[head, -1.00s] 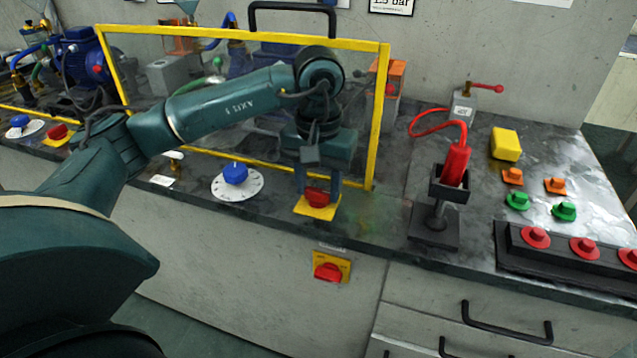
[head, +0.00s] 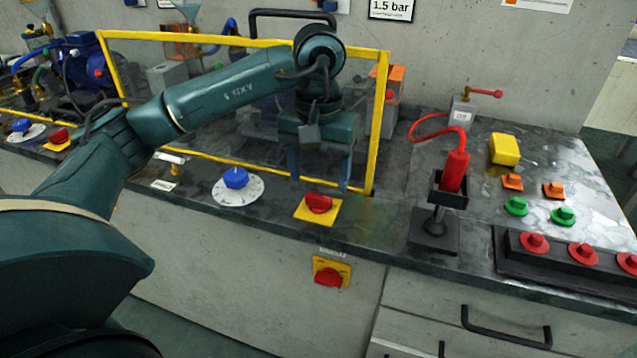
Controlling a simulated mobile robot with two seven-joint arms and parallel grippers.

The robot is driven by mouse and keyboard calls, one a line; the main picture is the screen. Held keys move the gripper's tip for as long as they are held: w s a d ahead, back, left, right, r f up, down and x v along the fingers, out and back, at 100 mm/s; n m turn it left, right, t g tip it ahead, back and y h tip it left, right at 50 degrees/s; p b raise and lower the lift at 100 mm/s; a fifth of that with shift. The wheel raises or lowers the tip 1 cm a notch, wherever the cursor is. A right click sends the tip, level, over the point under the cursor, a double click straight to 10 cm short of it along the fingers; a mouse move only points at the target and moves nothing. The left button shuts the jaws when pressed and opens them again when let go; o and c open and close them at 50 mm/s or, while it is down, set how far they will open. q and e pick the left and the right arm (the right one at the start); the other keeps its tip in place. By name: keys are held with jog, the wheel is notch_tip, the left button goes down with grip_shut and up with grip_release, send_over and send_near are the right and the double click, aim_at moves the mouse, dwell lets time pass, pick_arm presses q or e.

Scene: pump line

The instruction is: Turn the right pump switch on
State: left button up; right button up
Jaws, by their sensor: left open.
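The right pump switch (head: 319,203) is a red knob on a yellow plate (head: 302,211) on the worktop, in front of the yellow-framed screen. My left gripper (head: 319,181) is open and empty, with its fingers pointing down. It is just above and behind the switch in the picture, apart from it. The knob is in full view, but I cannot tell on from off by its looks. My right gripper is not in view.
A similar red switch (head: 58,138) sits at far left, and another red switch (head: 328,277) is on the cabinet front. A blue dial (head: 236,177) is left of the right switch. A red tool in a black stand (head: 434,228) is to the right.

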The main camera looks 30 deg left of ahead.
aim_at(319, 196)
pick_arm(q)
notch_tip(319, 196, up, 9)
jog(key=p, duration=0.2)
jog(key=shift+r, duration=0.2)
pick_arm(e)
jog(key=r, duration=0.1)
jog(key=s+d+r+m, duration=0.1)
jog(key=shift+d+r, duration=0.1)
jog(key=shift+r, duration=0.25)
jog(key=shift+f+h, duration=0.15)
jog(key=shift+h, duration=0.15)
